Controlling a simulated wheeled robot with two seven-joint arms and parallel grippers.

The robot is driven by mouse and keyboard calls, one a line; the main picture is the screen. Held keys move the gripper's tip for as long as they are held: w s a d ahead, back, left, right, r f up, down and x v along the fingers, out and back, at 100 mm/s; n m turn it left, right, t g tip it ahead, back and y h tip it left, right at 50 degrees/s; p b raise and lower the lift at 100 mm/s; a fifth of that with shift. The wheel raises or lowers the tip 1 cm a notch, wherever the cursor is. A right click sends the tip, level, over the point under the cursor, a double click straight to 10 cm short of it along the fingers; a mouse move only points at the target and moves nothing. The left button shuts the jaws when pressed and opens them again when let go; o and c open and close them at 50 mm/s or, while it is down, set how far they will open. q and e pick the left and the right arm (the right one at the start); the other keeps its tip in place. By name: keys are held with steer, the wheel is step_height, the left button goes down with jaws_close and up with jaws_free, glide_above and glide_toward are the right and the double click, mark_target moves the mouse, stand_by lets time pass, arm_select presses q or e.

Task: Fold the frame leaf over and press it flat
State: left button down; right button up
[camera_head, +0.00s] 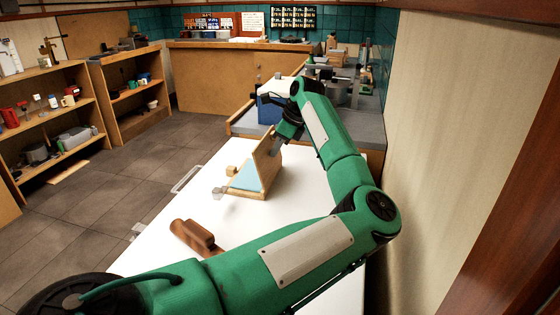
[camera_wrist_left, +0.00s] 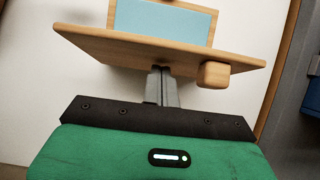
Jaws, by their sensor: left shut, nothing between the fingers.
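The wooden frame (camera_head: 248,194) stands on the white table with a light-blue panel in its base. Its wooden leaf (camera_head: 267,152) is raised steeply at the far right side of the base. In the left wrist view the leaf (camera_wrist_left: 130,42) crosses the picture, with the light-blue panel (camera_wrist_left: 165,20) beyond it. My left gripper (camera_head: 276,142) is shut and empty at the leaf's outer side. Its fingertips (camera_wrist_left: 160,74) are close to the leaf; contact cannot be told. My right gripper is not in view.
A small wooden block (camera_head: 231,171) and a small grey object (camera_head: 219,192) are left of the frame. A brown wooden tool (camera_head: 196,237) lies nearer on the table (camera_head: 215,165). A blue box (camera_head: 268,112) stands behind. A wall (camera_head: 445,130) bounds the right.

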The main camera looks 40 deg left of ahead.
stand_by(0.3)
arm_select(q)
steer(key=shift+s+a, duration=0.1)
steer(key=shift+a, duration=0.05)
steer(key=shift+s+a+f+b, duration=0.2)
steer(key=shift+s+a, duration=0.1)
steer(key=shift+a, duration=0.25)
steer(key=shift+s+a+f+b, duration=0.2)
steer(key=shift+s+a, duration=0.1)
steer(key=shift+a, duration=0.25)
steer(key=shift+s+a+f+b, duration=0.45)
steer(key=shift+a+f+b, duration=0.2)
steer(key=shift+a+f, duration=0.2)
